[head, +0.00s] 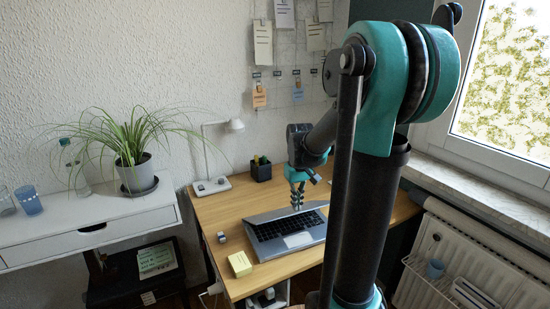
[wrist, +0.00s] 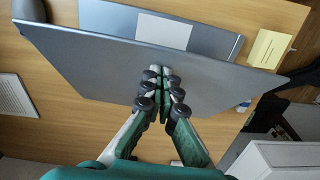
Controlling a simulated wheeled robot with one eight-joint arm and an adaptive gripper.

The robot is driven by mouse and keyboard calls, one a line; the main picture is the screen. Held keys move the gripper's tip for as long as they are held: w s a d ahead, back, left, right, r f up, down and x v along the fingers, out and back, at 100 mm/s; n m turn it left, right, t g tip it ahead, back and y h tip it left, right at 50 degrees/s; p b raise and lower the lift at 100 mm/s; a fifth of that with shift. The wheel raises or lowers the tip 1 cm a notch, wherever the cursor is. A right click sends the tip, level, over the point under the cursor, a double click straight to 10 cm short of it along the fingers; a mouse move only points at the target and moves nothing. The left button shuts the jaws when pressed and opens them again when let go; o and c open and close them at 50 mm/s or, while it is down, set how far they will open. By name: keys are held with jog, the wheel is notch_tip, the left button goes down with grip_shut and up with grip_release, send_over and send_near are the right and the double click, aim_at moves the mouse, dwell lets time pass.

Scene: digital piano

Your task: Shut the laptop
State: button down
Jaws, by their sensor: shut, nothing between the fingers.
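The laptop (head: 297,241) stands open on the wooden desk, its keyboard and touchpad facing up in the head view. Its lid is seen nearly edge-on there, as a thin strip. In the wrist view the grey outer face of the lid (wrist: 95,68) fills the middle, with part of the base and the touchpad (wrist: 163,33) showing past its edge. The lid hides the keyboard there. My gripper (head: 297,205) is shut and empty at the lid's outer side. In the wrist view its fingertips (wrist: 161,75) overlap the lid; I cannot tell whether they touch it.
A yellow note block (head: 240,264) lies near the laptop's front left corner, and a small grey object (head: 222,238) left of it. A pen holder (head: 261,170) and a lamp (head: 213,184) stand at the desk's back. Bare desktop (head: 215,207) lies left of the laptop.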

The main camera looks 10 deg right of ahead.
aim_at(299, 212)
jog(key=shift+s+f, duration=0.1)
jog(key=shift+f, duration=0.05)
jog(key=shift+s+d+f, duration=0.2)
jog(key=shift+s+f, duration=0.65)
jog(key=shift+f, duration=0.4)
jog(key=shift+s+d+f, duration=0.1)
jog(key=shift+s+f, duration=0.25)
jog(key=shift+f, duration=0.3)
jog(key=shift+s+d+f, duration=0.1)
jog(key=shift+s+f, duration=0.25)
jog(key=shift+f, duration=0.3)
jog(key=shift+s+f, duration=0.25)
jog(key=shift+f, duration=0.5)
jog(key=shift+s+f, duration=0.2)
jog(key=shift+f, duration=0.65)
